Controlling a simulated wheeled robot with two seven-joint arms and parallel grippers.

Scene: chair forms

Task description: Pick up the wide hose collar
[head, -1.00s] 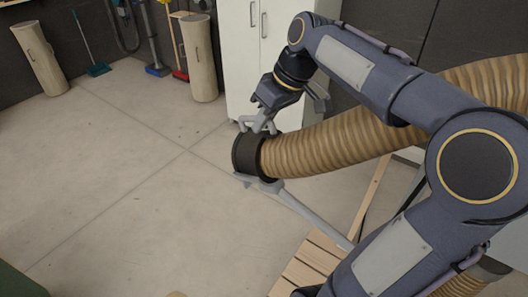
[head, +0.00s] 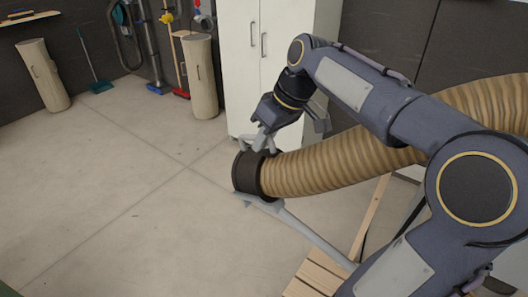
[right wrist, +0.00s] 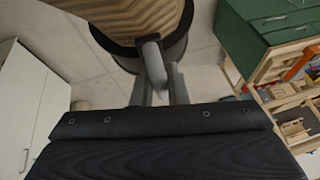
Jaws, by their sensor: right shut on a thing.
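The wide hose collar (head: 246,174) is a black ring on the open end of a thick tan ribbed hose (head: 330,165). My left gripper is out of view.
A white cabinet (head: 240,70) stands behind my right gripper. A wooden slatted surface (head: 318,275) lies below the hose. Wooden cylinders (head: 200,80) and cleaning tools line the back wall. The floor at left is clear.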

